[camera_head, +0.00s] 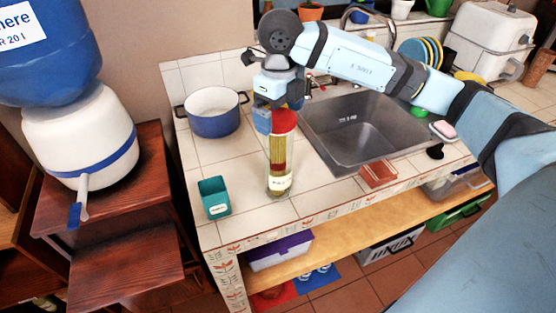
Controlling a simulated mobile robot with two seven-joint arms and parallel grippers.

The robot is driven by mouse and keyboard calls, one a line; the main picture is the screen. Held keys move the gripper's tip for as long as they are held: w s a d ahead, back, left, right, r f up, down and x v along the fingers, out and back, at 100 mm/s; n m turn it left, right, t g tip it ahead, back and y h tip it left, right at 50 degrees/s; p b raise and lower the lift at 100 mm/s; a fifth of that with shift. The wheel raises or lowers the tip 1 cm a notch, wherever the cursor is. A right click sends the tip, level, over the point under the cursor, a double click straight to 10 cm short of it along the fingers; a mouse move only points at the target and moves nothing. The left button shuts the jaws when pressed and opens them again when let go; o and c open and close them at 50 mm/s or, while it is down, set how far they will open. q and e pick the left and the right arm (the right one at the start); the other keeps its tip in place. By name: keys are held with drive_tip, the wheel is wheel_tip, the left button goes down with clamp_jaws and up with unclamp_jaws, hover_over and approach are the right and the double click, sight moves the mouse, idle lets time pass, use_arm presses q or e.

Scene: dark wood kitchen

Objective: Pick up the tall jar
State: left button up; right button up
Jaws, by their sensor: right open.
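The tall jar (280,165) stands upright on the tiled counter, left of the sink. It is clear, with a red lid, and holds what looks like yellow spaghetti. My right gripper (272,108) points down at the height of the jar's lid, and the lid covers part of it. It is open. I cannot tell whether its fingers touch the lid. My left gripper is not in view.
A blue pot (213,113) stands behind the jar to the left. A teal container (214,197) stands near the counter's left front edge. The grey sink (345,150) is to the right, with a reddish-brown dish (378,174) at its front. Counter around the jar's base is clear.

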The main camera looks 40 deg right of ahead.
sight(278, 160)
wheel_tip(278, 160, down, 4)
drive_tip(key=shift+a+r, duration=0.1)
drive_tip(key=c, duration=1.1)
drive_tip(key=shift+c, duration=0.2)
drive_tip(key=shift+r, duration=0.15)
